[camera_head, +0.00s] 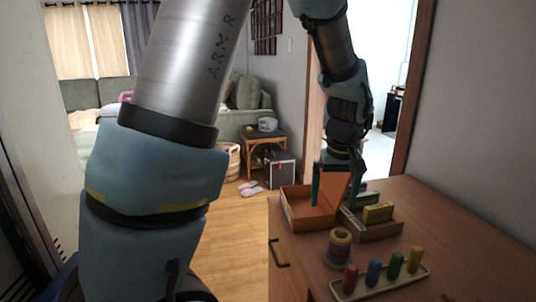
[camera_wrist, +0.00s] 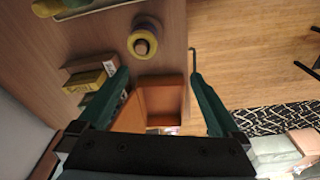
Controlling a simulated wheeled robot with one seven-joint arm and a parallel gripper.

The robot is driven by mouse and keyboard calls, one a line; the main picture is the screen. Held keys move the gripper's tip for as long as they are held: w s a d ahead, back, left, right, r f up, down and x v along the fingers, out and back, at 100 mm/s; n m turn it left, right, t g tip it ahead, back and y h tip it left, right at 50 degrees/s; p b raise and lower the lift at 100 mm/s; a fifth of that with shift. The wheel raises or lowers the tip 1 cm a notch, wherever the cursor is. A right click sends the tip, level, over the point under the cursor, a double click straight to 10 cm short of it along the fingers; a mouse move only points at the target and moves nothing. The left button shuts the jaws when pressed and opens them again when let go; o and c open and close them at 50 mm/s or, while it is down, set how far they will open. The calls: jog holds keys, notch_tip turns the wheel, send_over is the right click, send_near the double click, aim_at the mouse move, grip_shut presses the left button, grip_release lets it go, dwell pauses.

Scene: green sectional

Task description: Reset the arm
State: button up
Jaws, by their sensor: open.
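My gripper (camera_head: 334,203) is at the end of my arm, above the dresser top in the head view. Its two green fingers are spread apart with nothing between them, which the wrist view (camera_wrist: 158,75) also shows. It is over an open orange-brown box (camera_head: 297,212), whose lid is raised at the right. In the wrist view the box (camera_wrist: 160,100) lies just beyond and between the fingers. I cannot tell whether a finger touches the box. Part of the box is hidden by my gripper.
On the wooden dresser (camera_head: 448,232) stand a tray with small yellow and green boxes (camera_head: 378,213), a yellow-topped spool (camera_head: 340,247) and a rack of coloured pegs (camera_head: 380,283). The wall is close on the right. Open floor (camera_head: 235,235) lies to the left.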

jog(key=s+a+f, duration=0.1)
jog(key=s+a, duration=0.2)
jog(key=a, duration=2.3)
jog(key=shift+s+a, duration=0.2)
jog(key=shift+a, duration=0.05)
jog(key=shift+c, duration=0.2)
